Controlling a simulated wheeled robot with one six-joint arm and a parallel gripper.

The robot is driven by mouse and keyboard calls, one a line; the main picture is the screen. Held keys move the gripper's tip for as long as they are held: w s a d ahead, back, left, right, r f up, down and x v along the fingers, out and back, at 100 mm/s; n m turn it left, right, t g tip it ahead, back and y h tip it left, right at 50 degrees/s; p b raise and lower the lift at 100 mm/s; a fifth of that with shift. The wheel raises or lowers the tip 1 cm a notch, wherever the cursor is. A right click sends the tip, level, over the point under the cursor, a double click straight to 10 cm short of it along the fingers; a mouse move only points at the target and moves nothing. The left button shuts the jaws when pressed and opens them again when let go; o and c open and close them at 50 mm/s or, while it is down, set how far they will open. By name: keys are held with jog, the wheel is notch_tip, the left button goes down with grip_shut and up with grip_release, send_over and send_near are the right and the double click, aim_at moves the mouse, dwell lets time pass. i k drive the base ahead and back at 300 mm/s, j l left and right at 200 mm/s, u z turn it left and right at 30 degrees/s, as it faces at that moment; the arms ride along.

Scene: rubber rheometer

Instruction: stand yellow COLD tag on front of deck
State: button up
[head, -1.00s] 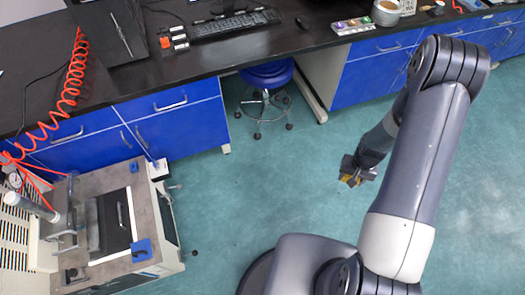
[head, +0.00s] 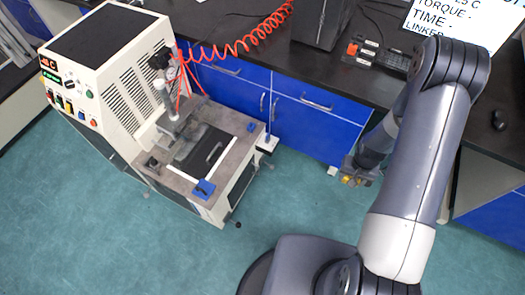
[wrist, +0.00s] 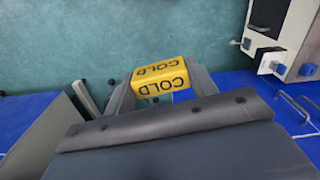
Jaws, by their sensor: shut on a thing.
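The yellow COLD tag (wrist: 160,77) is between the fingers of my gripper (wrist: 160,84) in the wrist view, its black lettering showing on two faces. In the head view my gripper (head: 358,177) hangs over the floor in front of the blue cabinets, shut on the tag, which shows as small yellow patches. The rheometer (head: 110,75) stands at the left of the head view. Its grey deck (head: 232,160) bears a dark plate (head: 208,148) and a blue block (head: 203,188) near the front. The gripper is to the right of the deck and apart from it.
A black bench (head: 345,75) with blue cabinets (head: 310,110) runs behind my gripper. A red coiled hose (head: 245,45) hangs beside the rheometer. A small white ledge (head: 267,144) sticks out at the deck's right side. The green floor in front is clear.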

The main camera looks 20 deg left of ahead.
aim_at(233, 153)
jog(key=i+j+u, duration=0.1)
jog(key=i+u, duration=0.15)
jog(key=u, duration=0.15)
jog(key=i+u, duration=0.2)
jog(key=u, duration=0.2)
jog(key=i+l+u, duration=0.1)
jog(key=i+u, duration=0.25)
jog(key=i+l+u, duration=0.1)
jog(key=u, duration=0.3)
